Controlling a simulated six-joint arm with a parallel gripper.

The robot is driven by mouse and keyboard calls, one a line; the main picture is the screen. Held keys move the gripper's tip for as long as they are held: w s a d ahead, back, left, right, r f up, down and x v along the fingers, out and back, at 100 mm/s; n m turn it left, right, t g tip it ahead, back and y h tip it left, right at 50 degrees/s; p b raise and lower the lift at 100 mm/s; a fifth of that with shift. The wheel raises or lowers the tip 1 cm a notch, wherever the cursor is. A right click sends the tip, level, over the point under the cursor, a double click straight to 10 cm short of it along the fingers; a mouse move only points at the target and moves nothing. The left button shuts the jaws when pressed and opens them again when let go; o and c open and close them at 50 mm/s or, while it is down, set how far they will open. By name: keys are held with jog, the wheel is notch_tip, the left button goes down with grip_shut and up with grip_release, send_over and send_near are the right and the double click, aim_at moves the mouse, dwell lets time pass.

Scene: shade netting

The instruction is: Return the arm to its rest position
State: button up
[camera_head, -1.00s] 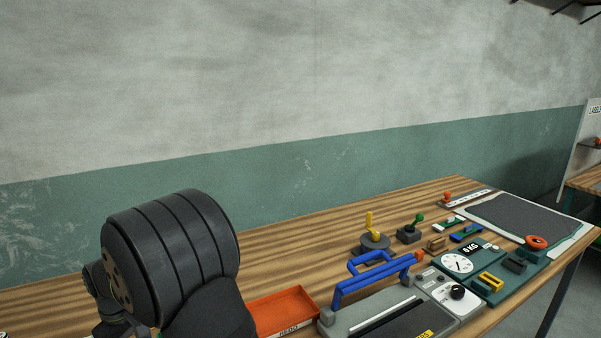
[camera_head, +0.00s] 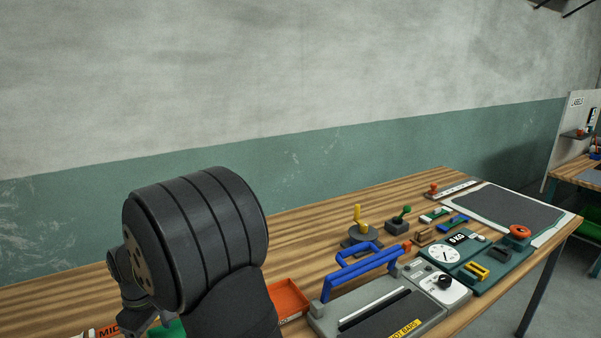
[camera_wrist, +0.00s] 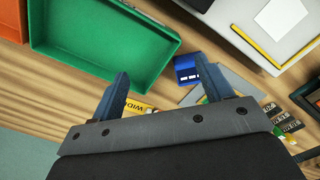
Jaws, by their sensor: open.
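My gripper (camera_wrist: 160,90) shows in the wrist view with its two blue-grey fingers spread wide apart. Nothing is between the fingers, and wood tabletop and small items lie below and beyond them. In the head view my dark arm link fills the lower left, and the fingertips cannot be made out there.
A wooden bench (camera_head: 310,226) holds a blue-handled sealer (camera_head: 362,272), a teal scale (camera_head: 490,265), a dark mat (camera_head: 508,207) and an orange tray (camera_head: 289,299).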

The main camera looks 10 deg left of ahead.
jog(key=w+d+r, duration=0.3)
jog(key=d, duration=0.1)
jog(key=s+a+m, duration=0.3)
jog(key=a+m, duration=0.2)
jog(key=a, duration=0.2)
jog(key=s+a+m, duration=0.3)
jog(key=a+m, duration=0.1)
jog(key=a, duration=0.2)
jog(key=s+a+f, duration=0.5)
jog(key=s+a, duration=0.1)
jog(key=a, duration=0.1)
jog(key=shift+s+f, duration=0.15)
jog(key=shift+f, duration=0.25)
